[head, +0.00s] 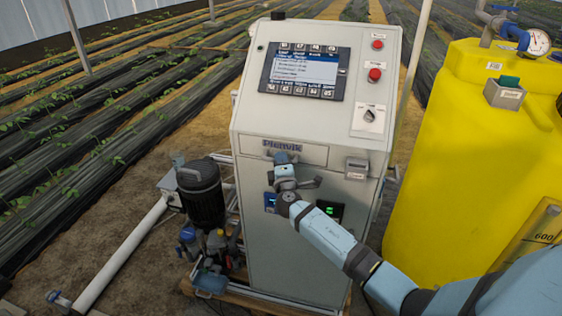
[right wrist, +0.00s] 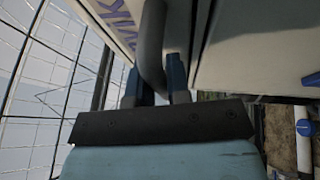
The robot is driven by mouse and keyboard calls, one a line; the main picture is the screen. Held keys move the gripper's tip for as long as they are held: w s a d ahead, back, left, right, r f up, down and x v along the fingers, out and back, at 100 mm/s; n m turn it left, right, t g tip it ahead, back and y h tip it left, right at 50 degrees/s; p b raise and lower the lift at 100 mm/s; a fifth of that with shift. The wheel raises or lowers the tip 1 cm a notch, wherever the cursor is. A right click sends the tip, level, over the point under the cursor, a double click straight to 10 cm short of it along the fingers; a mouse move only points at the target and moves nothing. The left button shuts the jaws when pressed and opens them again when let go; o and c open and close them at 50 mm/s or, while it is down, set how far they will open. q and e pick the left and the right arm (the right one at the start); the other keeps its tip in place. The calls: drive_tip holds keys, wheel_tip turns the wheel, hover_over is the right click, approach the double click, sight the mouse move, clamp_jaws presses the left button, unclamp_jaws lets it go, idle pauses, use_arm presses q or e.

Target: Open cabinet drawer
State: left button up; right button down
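The grey cabinet (head: 305,235) stands in the middle of the head view. Its drawer front (head: 312,155) is a shallow panel by the "Plenvik" label, below the sloped console. My right gripper (head: 283,166) is in front of it and covers part of it. In the right wrist view a dark curved handle (right wrist: 151,45) runs between the two blue fingers of the right gripper (right wrist: 157,82). The fingers sit close on both sides of it and look shut on it. A dark gap shows beside the handle; I cannot tell if the drawer is open. My left gripper is not in view.
A screen (head: 304,72) and red buttons (head: 375,74) are on the console. A yellow tank (head: 460,150) stands close at the right. A dark motor pump (head: 202,190) and white pipe (head: 122,255) are at the left. Planted rows lie behind.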

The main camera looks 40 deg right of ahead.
drive_tip(key=s+a+b, duration=0.3)
drive_tip(key=s+a, duration=0.8)
drive_tip(key=a, duration=0.2)
drive_tip(key=shift+s+a, duration=0.3)
drive_tip(key=c, duration=1.1)
unclamp_jaws()
drive_tip(key=b+v, duration=0.4)
drive_tip(key=v, duration=0.9)
drive_tip(key=shift+s+a, duration=0.15)
drive_tip(key=shift+s, duration=0.2)
